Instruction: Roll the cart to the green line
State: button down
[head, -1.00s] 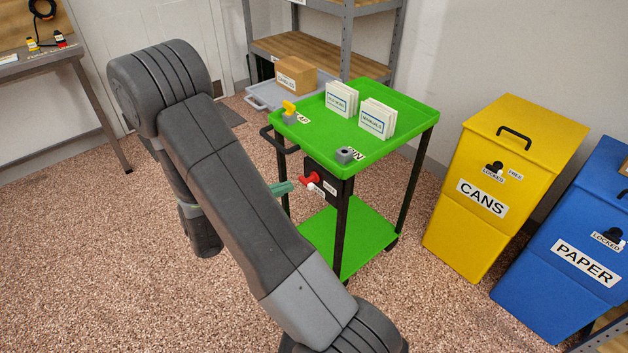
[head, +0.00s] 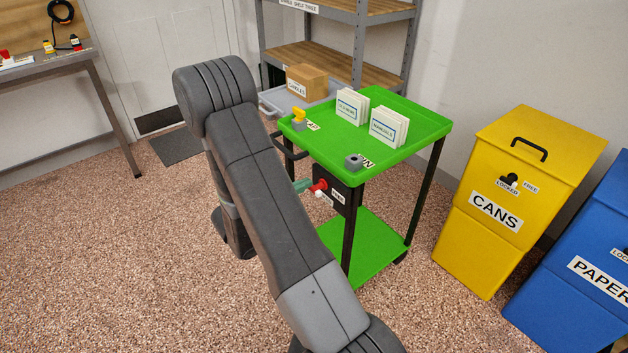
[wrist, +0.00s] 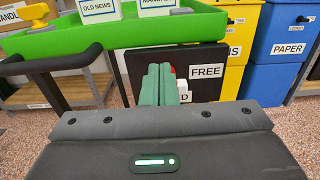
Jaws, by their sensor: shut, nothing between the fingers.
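The cart (head: 428,124) has a green top tray, black legs and a green lower shelf (head: 366,240). A black push handle (head: 288,150) sticks out on its left side. A dark panel (head: 347,198) under the tray carries a red lever (head: 319,185) with a white tip, and a label reading FREE (wrist: 206,71); another label is mostly hidden. My gripper (head: 303,186) has its green fingers shut and empty, just left of the red lever. In the wrist view the fingers (wrist: 158,84) stand before the panel, hiding part of the lever; I cannot tell whether they touch. No green line shows.
The tray holds two file stacks (head: 388,127), a yellow-topped piece (head: 299,116) and a grey block (head: 354,161). Yellow CANS bin (head: 480,212) and blue PAPER bin (head: 575,265) stand right. Shelving (head: 335,52) and a grey tray (head: 276,100) are behind. Open floor lies left and in front.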

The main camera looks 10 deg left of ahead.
aim_at(323, 175)
jog(key=shift+x, duration=2.05)
jog(key=shift+w, duration=0.1)
jog(key=shift+b+x, duration=0.3)
jog(key=shift+x, duration=1)
jog(key=shift+s+a, duration=0.15)
jog(key=shift+s, duration=0.1)
jog(key=v, duration=1.3)
jog(key=shift+s+a+p, duration=0.15)
jog(key=shift+s+p, duration=0.05)
jog(key=shift+p, duration=0.15)
